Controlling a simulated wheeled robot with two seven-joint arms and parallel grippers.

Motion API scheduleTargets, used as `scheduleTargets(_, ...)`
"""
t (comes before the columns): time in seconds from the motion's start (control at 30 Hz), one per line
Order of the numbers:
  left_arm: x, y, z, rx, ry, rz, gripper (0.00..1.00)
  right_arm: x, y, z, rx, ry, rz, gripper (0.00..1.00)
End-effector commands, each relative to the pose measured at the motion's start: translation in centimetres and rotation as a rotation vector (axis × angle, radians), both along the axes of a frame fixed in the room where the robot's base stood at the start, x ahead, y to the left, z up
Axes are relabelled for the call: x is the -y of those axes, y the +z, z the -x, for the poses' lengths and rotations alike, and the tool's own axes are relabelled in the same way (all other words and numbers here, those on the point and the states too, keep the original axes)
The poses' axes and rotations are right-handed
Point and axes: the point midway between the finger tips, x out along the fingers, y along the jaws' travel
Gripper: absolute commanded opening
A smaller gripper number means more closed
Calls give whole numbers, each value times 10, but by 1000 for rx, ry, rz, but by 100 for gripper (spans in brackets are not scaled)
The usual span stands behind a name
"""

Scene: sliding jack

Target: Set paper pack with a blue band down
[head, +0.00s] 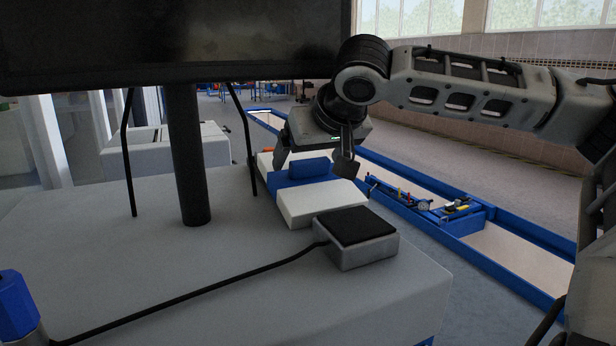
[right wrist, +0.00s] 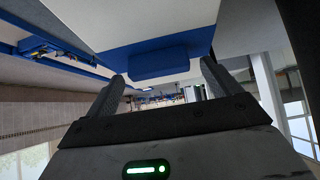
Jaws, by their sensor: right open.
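The paper pack with a blue band (head: 320,203) is white and lies flat on the white tabletop, near its right edge. A raised blue block (head: 309,168) sits on top of its band. In the right wrist view the pack (right wrist: 105,22) fills the top, with the blue block (right wrist: 160,62) facing me. My right gripper (head: 315,165) is above the pack, open, with one finger towards each side of the block. In the right wrist view its fingers (right wrist: 163,75) show gaps beside the block. The pack's far part is partly hidden by the gripper. My left gripper is not in view.
A small box with a black top (head: 355,226) stands in front of the pack, with a black cable. A dark monitor (head: 180,45) on a post stands behind left. A blue bolt-like thing (head: 15,305) is at lower left. A blue-framed pit with a tool tray (head: 425,205) lies to the right.

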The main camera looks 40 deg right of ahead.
Motion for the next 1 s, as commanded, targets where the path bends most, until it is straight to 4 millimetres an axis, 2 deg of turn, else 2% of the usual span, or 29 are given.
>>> scheduleTargets(0.13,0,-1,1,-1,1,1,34,0,0,0,1,-1,0,89)
scheduleTargets(0.17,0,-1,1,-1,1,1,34,0,0,0,0,-1,-1,86)
scheduleTargets(0.4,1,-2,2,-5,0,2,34,0,0,0,0,-1,-1,20)
scheduleTargets(0.47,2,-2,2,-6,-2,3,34,0,1,0,3,0,0,6)
scheduleTargets(0.83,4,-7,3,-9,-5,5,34,0,7,0,7,-1,2,6)
scheduleTargets(1.0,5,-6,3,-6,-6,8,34,21,7,7,8,-5,-6,6)
